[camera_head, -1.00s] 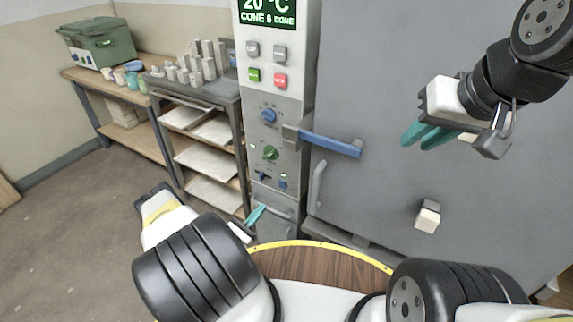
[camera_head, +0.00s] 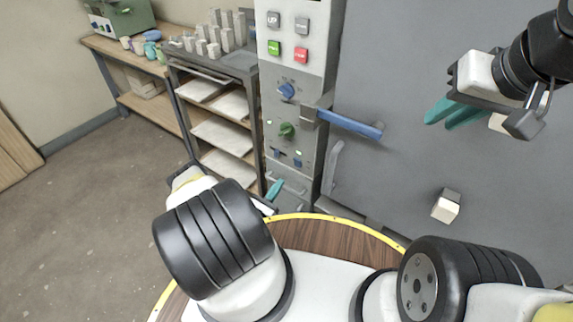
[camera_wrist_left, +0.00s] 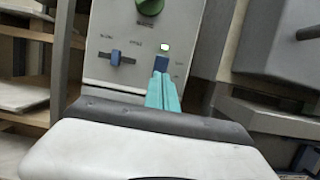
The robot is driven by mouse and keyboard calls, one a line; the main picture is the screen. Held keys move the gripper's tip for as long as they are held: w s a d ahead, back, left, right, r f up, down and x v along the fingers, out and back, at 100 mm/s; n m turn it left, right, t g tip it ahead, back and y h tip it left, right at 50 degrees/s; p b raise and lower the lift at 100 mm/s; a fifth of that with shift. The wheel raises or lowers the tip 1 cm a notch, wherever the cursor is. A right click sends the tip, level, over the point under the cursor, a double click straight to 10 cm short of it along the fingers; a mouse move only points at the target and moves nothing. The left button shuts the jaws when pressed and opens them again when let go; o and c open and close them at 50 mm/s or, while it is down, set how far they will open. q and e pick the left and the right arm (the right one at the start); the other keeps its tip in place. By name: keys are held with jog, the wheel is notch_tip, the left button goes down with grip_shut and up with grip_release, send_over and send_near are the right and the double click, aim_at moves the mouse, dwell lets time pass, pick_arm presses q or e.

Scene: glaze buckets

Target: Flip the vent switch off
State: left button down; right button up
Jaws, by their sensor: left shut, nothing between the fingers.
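Two small blue toggle switches sit low on the grey control panel (camera_head: 295,85). The left switch (camera_wrist_left: 116,57) and the right switch (camera_wrist_left: 161,63) show in the left wrist view; their labels are too blurred to read, so I cannot tell which is the vent switch. A small green light (camera_wrist_left: 165,47) is lit above the right one. My left gripper (camera_wrist_left: 162,84) is shut and empty, its teal fingertips just below the right switch; I cannot tell whether they touch. It also shows in the head view (camera_head: 275,190). My right gripper (camera_head: 445,112) is open and empty before the grey door.
A blue knob (camera_head: 287,91) and a green knob (camera_head: 287,130) are above the switches. A blue-handled latch (camera_head: 350,124) juts out to the right, before the large grey door (camera_head: 400,60). A shelf rack (camera_head: 215,70) stands left of the panel. Open floor lies at left.

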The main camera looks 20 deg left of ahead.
aim_at(296, 161)
pick_arm(q)
jog(key=x, duration=0.9)
jog(key=shift+w+r, duration=0.1)
jog(key=shift+w, duration=0.15)
